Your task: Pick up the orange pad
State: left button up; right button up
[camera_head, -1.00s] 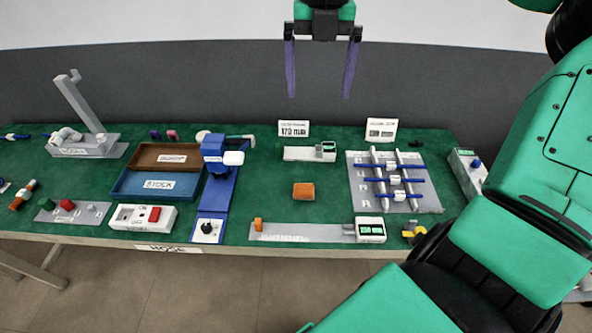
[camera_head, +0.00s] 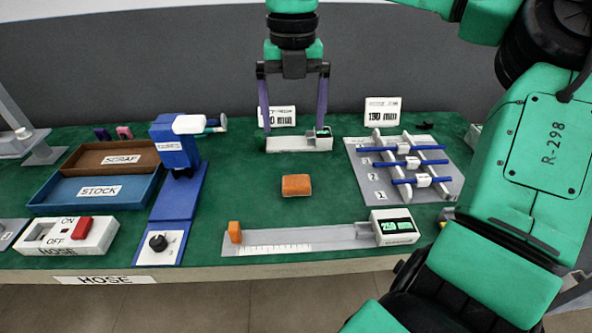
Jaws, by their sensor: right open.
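The orange pad (camera_head: 296,185) lies flat on the green table mat, in the middle of the table. My right gripper (camera_head: 294,126) comes down from the top of the view with its two purple fingers spread wide. It is open and empty. Its fingertips show above and behind the pad in the picture, in front of the small white device at the back, and do not touch the pad. My left gripper is not in view.
Behind the pad stands a white device (camera_head: 299,144). To the right is a grey rack (camera_head: 368,182) with blue rods. In front lies a measuring rail (camera_head: 340,236) with a display. A blue stand (camera_head: 178,205) and the STOCK tray (camera_head: 60,207) are left. Mat around the pad is clear.

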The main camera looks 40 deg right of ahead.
aim_at(296, 181)
jog(key=f, duration=1)
jog(key=f+b, duration=0.1)
jog(key=f, duration=0.4)
jog(key=shift+d+f, duration=0.1)
jog(key=shift+d, duration=0.3)
jog(key=c, duration=1.2)
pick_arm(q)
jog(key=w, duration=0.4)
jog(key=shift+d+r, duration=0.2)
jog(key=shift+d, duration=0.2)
pick_arm(e)
jog(key=shift+c, duration=0.2)
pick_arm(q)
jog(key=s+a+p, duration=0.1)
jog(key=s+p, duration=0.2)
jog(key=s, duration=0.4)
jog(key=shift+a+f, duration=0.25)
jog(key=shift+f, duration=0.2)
pick_arm(e)
notch_tip(296, 181, up, 20)
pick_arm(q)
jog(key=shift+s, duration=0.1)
